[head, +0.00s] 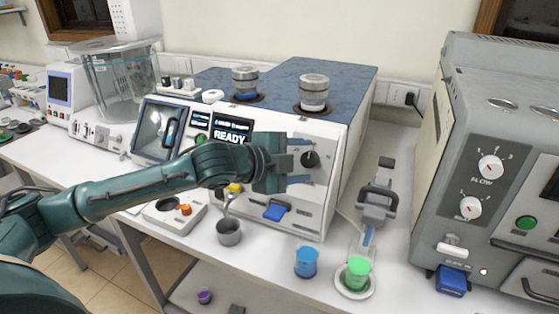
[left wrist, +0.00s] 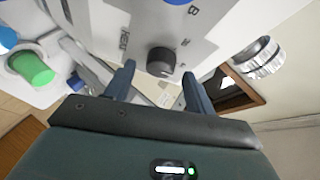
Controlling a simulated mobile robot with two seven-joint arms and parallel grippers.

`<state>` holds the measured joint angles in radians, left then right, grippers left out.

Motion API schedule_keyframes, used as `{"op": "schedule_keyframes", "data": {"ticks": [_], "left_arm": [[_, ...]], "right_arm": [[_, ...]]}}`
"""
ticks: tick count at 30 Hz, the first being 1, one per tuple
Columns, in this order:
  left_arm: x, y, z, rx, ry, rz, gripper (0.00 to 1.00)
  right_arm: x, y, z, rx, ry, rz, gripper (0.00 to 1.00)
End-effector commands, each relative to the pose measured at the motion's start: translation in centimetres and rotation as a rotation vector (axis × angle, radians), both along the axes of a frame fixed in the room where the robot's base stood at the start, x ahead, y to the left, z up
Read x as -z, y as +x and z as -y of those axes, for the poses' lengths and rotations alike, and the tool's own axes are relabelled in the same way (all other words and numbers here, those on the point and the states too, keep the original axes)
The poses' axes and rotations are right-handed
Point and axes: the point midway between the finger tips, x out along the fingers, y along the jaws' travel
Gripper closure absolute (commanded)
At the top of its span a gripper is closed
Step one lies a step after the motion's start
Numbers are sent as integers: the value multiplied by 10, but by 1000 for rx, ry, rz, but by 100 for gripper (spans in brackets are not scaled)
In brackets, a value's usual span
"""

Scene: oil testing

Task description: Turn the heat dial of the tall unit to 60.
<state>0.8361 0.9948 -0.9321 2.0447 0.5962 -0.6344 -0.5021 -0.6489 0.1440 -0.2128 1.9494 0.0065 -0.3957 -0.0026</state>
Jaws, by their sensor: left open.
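A black round dial (head: 310,159) sits on the front face of the white unit with a blue top (head: 345,150). Its small scale marks are too blurred to read in the head view. My left gripper (head: 300,160) is open in front of this face, its two fingers above and below the dial's level. In the left wrist view, the dial (left wrist: 161,60) shows ahead between the open fingertips (left wrist: 158,74), with a gap visible on either side. Printed letters show around it, but I cannot tell its setting. My right gripper is not in view.
A grey unit (head: 455,130) with a flow dial (head: 490,167) stands at the right. A blue beaker (head: 306,262), a green beaker (head: 357,274) and a metal cup (head: 229,232) stand near the table's front edge. A grey handled device (head: 377,205) lies between the units.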

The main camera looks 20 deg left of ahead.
Motion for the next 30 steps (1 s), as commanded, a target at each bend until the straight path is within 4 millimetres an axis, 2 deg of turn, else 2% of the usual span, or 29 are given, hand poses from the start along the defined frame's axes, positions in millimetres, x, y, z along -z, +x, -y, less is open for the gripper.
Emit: {"op": "schedule_keyframes", "data": {"ticks": [15, 21, 30], "left_arm": [[-32, -81, -47, -3, 8, -1, 45], [-39, -96, -55, -2, 3, 0, 45], [-43, -102, -57, 0, 0, -1, 45]], "right_arm": [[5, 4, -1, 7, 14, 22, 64], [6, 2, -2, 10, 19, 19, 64], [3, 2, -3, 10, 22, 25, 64]]}}
